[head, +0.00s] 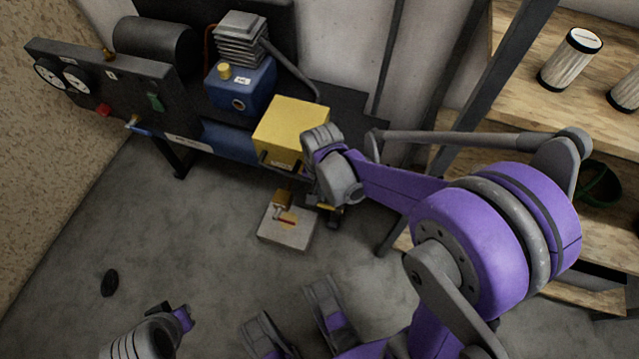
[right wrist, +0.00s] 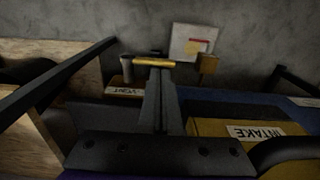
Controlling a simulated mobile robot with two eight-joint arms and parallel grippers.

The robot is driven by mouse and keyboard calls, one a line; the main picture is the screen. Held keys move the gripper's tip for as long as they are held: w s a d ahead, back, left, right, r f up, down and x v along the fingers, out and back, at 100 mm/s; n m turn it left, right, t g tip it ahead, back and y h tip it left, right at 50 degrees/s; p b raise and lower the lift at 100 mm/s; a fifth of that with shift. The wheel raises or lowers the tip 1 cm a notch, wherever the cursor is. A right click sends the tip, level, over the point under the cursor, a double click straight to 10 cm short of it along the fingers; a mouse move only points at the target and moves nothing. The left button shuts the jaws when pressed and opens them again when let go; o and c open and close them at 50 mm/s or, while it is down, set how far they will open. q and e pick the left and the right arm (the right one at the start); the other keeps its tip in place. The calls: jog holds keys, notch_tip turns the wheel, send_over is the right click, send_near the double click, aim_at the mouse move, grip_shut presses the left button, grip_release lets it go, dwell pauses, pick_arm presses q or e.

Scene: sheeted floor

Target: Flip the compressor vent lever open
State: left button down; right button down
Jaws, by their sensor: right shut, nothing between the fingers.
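The vent lever is a yellow bar (right wrist: 155,63) beside a grey post (right wrist: 126,66), close to a VENT label (right wrist: 123,91) in the right wrist view. In the head view a bit of yellow (head: 326,206) shows by my right gripper (head: 333,218), below the yellow box. My right gripper (right wrist: 157,72) is shut and empty. Its fingertips are at the middle of the yellow bar, but I cannot tell whether they touch it. The compressor (head: 240,84) has a blue body. The lever's base is mostly hidden by my wrist in the head view.
A yellow INTAKE box (head: 290,125) stands beside my right wrist. The gauge panel (head: 110,82) is at left. A wooden shelf (head: 510,105) and dark post bound the right. Floor in front is mostly clear.

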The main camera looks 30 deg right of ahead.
aim_at(321, 204)
jog(key=shift+f+b, duration=0.45)
jog(key=shift+f, duration=1.25)
jog(key=shift+w+a+f, duration=0.15)
jog(key=shift+w+f, duration=0.05)
jog(key=shift+f, duration=0.15)
jog(key=r+p, duration=0.2)
jog(key=r, duration=0.1)
jog(key=r+p, duration=0.1)
jog(key=r, duration=0.1)
jog(key=shift+w+a+r, duration=0.1)
jog(key=shift+w, duration=0.15)
notch_tip(321, 204, up, 9)
jog(key=w+a+p, duration=0.1)
jog(key=p, duration=0.1)
jog(key=shift+p, duration=0.35)
